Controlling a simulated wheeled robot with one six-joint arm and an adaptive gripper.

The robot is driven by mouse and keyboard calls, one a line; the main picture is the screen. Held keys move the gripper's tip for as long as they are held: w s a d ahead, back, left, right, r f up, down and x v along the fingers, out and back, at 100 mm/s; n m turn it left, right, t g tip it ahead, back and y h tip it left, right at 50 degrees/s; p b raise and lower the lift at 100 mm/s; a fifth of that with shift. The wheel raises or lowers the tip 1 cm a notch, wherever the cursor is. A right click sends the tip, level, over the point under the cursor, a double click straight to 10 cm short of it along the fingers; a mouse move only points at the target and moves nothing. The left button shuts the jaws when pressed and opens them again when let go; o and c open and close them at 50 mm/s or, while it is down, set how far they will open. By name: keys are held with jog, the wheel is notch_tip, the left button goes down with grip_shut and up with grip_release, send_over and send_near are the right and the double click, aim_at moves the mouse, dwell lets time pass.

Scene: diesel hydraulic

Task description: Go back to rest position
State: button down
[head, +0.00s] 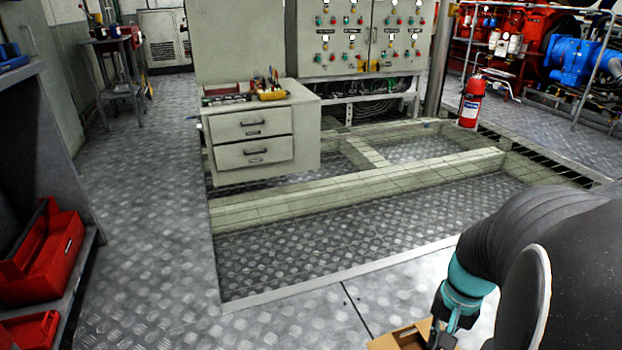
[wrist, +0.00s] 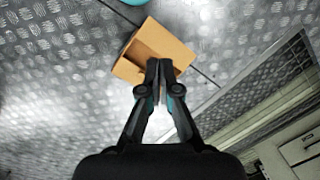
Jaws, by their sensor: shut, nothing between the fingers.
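My gripper (wrist: 159,66) is shut and empty in the wrist view, its two fingers together. Past its fingertips is an open cardboard box (wrist: 172,45); I cannot tell from this view whether they touch. In the head view my gripper (head: 440,336) is at the bottom right, beside the box (head: 385,343), which is cut off by the lower edge. My dark arm with a teal wrist joint fills the lower right corner.
A drawer cabinet (head: 258,137) with tools on top stands by a grey control panel (head: 372,35). A red fire extinguisher (head: 472,101) stands at right. Red bins (head: 45,255) sit on a left shelf. The metal floor (head: 150,215) is clear at left. A framed floor recess (head: 350,235) lies ahead.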

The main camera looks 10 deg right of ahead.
jog(key=w+a+r+n+t+h+p, duration=0.1)
jog(key=a+r+n+t+p, duration=0.2)
jog(key=a+r, duration=1.3)
jog(key=n+t, duration=0.2)
jog(key=n, duration=0.3)
jog(key=shift+a+r+n+t, duration=0.15)
jog(key=shift+r+n+t, duration=0.15)
jog(key=shift+r, duration=0.1)
